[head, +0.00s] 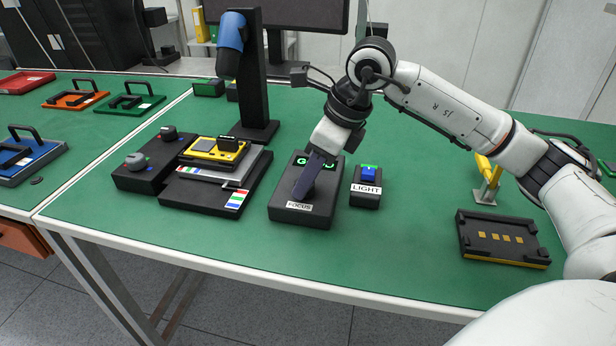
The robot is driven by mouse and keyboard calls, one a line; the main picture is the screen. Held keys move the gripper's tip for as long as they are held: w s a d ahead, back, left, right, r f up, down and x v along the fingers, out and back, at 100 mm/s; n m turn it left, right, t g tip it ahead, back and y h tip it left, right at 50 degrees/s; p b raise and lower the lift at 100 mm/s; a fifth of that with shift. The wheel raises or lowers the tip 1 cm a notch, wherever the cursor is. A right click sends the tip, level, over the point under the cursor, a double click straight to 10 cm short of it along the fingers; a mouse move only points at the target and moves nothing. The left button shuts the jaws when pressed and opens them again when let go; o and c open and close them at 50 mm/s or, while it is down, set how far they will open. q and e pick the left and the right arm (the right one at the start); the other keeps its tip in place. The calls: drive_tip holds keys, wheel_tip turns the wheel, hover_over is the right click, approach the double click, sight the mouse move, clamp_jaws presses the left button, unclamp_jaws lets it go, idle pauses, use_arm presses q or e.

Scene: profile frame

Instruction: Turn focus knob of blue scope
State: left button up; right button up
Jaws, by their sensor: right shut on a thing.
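The blue scope (230,42) is mounted on a black column (252,90) at the back of the green table. A dark box labelled FOCUS (290,217), with a small green display, stands in front of it to the right. My right gripper (302,194) points down onto the top of this box. It is shut on the focus knob, which its fingers mostly hide. My left gripper is not in view.
A LIGHT box (366,201) with a blue button stands just right of the focus box. A stage with a yellow board (212,153) and a box with grey knobs (137,162) are to the left. A black tray (502,254) lies at the right. The front table area is clear.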

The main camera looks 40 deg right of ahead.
idle(0.3)
drive_tip(key=o, duration=1)
drive_tip(key=shift+o, duration=0.2)
drive_tip(key=v, duration=1)
drive_tip(key=shift+r, duration=0.25)
